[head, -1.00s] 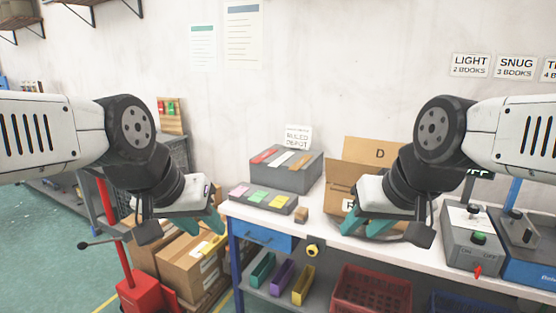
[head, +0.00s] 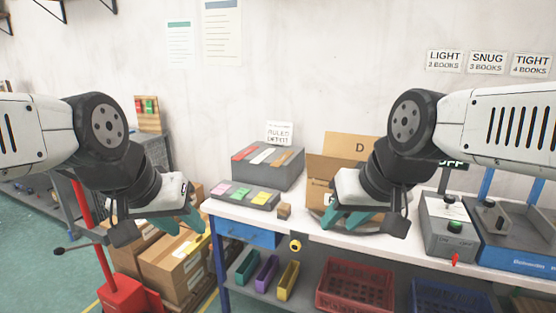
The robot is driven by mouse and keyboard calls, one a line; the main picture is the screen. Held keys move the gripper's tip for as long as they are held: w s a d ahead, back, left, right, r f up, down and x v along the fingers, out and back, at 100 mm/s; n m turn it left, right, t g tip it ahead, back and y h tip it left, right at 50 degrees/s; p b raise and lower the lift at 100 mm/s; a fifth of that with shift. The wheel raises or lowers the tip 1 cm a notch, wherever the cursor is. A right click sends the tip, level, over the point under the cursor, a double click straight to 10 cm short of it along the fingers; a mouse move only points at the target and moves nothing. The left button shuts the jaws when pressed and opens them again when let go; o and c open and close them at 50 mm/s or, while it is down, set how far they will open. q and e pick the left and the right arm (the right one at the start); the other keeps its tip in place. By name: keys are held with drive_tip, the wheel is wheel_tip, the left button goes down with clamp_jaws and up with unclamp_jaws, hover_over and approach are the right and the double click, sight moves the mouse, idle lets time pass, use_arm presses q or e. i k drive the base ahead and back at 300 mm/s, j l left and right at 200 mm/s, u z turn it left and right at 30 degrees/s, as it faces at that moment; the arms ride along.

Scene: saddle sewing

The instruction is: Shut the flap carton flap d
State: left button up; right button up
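The brown flap carton (head: 318,178) stands on the white workbench, partly hidden behind my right gripper and forearm. Flap D (head: 350,147), marked with the letter D, stands up at the carton's back. The carton's right side and most of its front are hidden. My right gripper (head: 340,224) has its teal fingers apart in front of the carton, with nothing seen between them. I cannot tell whether it touches the carton. My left gripper (head: 187,226) is open and empty, left of the workbench, over the floor-level boxes.
A grey block (head: 268,170) with coloured strips and a low tray (head: 245,197) with coloured pads stand left of the carton. A small brown block (head: 284,210) lies near the bench edge. A grey switch box (head: 448,228) stands at the right.

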sight(357, 147)
drive_tip(key=i+l, duration=0.25)
drive_tip(key=i, duration=0.25)
drive_tip(key=i+l, duration=0.25)
drive_tip(key=i, duration=0.25)
drive_tip(key=i+l, duration=0.3)
drive_tip(key=i, duration=0.15)
